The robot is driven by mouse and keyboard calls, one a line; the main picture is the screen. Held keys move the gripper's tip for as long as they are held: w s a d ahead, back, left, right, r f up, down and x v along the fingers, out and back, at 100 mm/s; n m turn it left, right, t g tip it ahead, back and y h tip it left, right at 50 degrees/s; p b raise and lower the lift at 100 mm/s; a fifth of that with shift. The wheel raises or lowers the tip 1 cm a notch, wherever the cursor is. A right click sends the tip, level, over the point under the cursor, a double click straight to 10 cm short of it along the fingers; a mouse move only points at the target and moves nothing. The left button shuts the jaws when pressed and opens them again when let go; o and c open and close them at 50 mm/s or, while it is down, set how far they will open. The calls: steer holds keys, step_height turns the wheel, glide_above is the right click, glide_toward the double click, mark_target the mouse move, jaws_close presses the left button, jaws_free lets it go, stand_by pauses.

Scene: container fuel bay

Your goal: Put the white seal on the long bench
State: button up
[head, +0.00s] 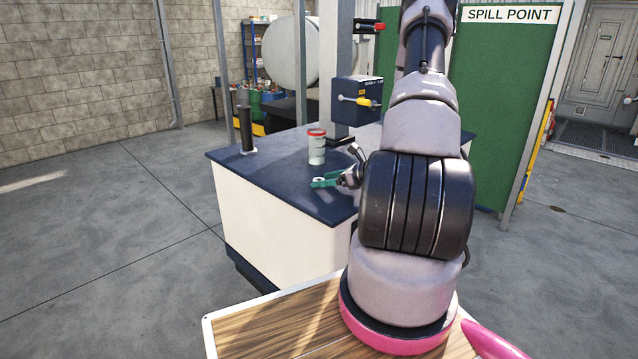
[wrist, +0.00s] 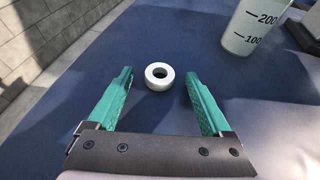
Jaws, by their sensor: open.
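The white seal (wrist: 160,77) is a small thick ring with a dark hole. It lies flat on a dark blue top. In the wrist view my gripper (wrist: 160,87) is open, with one green finger on each side of the seal's line and the seal at about the fingertips, touching neither. In the head view my gripper (head: 322,181) is low over the blue-topped counter (head: 270,183), and the seal (head: 319,180) shows as a small pale spot between the fingers. I cannot tell whether this counter is the long bench.
A clear measuring cup with a red rim (head: 317,147) stands just behind the gripper; it also shows in the wrist view (wrist: 254,25). A dark upright cylinder (head: 246,130) stands at the counter's left corner. A blue box with a yellow handle (head: 357,93) is on a post behind.

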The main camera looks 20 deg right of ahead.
jaws_close()
steer(key=shift+r, duration=0.15)
step_height(320, 180, up, 10)
steer(key=w+a+r+m+h, duration=0.1)
steer(key=w+a+r, duration=0.2)
steer(key=a, duration=0.3)
steer(key=w+a+r+m+t+h, duration=0.1)
steer(key=w+a+r+m+h, duration=0.1)
steer(key=a, duration=0.5)
steer(key=shift+w+r, duration=0.5)
steer(key=shift+r, duration=0.15)
